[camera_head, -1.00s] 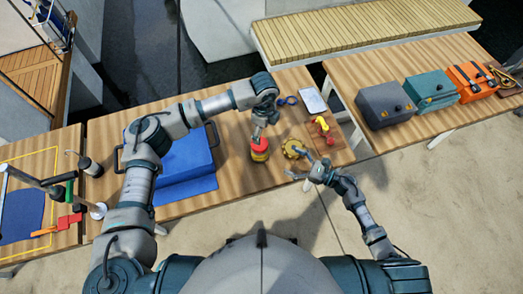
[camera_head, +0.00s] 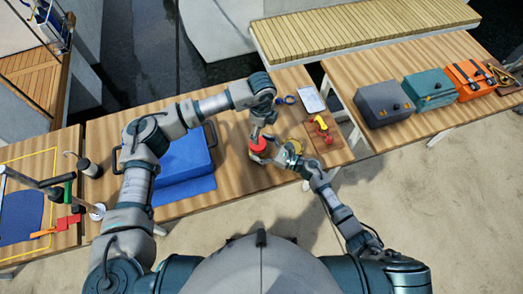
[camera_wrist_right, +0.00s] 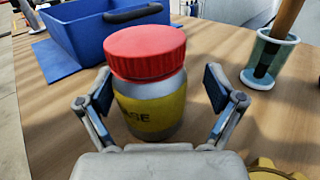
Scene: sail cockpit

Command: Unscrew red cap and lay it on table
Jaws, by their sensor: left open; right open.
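The jar (camera_wrist_right: 150,105) is grey with a yellow label and stands upright on the wooden table. Its red cap (camera_wrist_right: 145,50) sits on top; it also shows in the head view (camera_head: 257,144). My right gripper (camera_wrist_right: 155,85) is open, with one finger on each side of the jar body below the cap. Gaps show between the finger pads and the jar. My left gripper (camera_head: 259,134) is open and points down just above the cap in the head view. Its fingers are small there, and contact with the cap cannot be told.
A blue bin (camera_head: 185,158) stands left of the jar. A yellow gear-like disc (camera_head: 294,146) lies partly behind my right gripper. Red and yellow parts (camera_head: 321,127) and a white sheet (camera_head: 311,100) are to the right. Bare table (camera_head: 232,150) shows between bin and jar.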

